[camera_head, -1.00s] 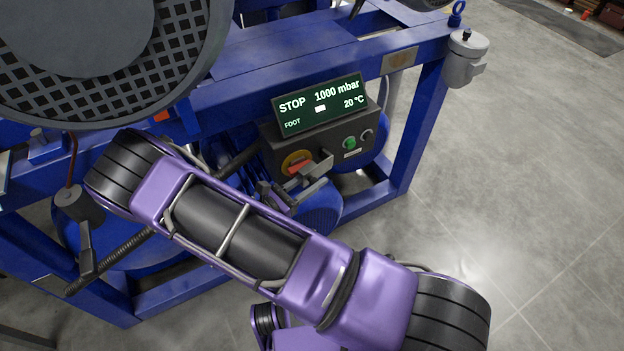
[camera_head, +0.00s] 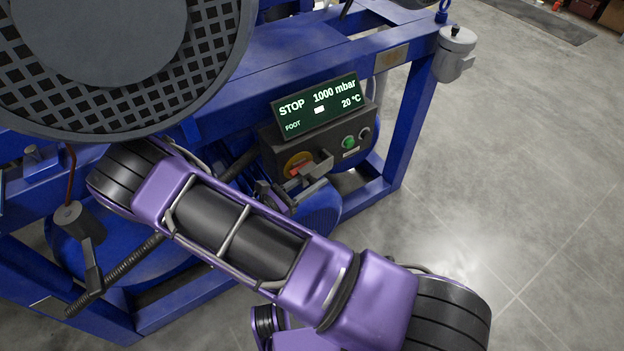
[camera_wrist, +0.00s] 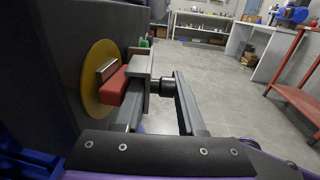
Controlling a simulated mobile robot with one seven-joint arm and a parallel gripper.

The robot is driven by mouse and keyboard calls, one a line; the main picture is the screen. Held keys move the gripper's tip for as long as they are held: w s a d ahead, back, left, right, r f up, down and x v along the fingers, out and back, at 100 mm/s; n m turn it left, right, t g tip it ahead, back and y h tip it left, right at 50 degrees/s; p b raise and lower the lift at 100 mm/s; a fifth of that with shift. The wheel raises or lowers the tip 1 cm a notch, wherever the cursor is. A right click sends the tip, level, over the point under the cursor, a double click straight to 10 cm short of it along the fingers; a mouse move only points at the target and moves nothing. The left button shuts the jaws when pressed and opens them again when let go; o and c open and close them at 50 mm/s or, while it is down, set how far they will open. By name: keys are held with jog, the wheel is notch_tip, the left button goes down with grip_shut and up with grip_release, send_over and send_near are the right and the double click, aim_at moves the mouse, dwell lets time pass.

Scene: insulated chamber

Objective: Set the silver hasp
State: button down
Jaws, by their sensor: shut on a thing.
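The silver hasp (camera_head: 318,166) is a small grey metal bracket at the front of the dark control box, beside the red switch handle (camera_head: 295,170) on its yellow disc (camera_head: 290,159). In the wrist view the hasp (camera_wrist: 140,72) stands at the far end of my fingers, just right of the red handle (camera_wrist: 115,87) and yellow disc (camera_wrist: 97,80). My gripper (camera_wrist: 158,84) is shut on the hasp; a dark round pad on the right finger faces it. In the head view my gripper (camera_head: 272,194) is partly hidden by my arm.
The control box (camera_head: 270,148) carries a lit display (camera_head: 318,106) reading STOP, 1000 mbar, 20 °C, and a green button (camera_head: 348,143). Blue frame beams (camera_head: 412,125) surround it. A large round grille (camera_head: 215,75) hangs at upper left. Open floor (camera_head: 520,170) lies to the right.

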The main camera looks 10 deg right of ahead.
jog(key=shift+s+d+f, duration=0.1)
jog(key=shift+s+f, duration=0.05)
jog(key=shift+s, duration=0.15)
jog(key=c, duration=0.6)
grip_release()
jog(key=shift+w, duration=0.1)
jog(key=shift+w+r, duration=0.2)
jog(key=shift+r, duration=0.1)
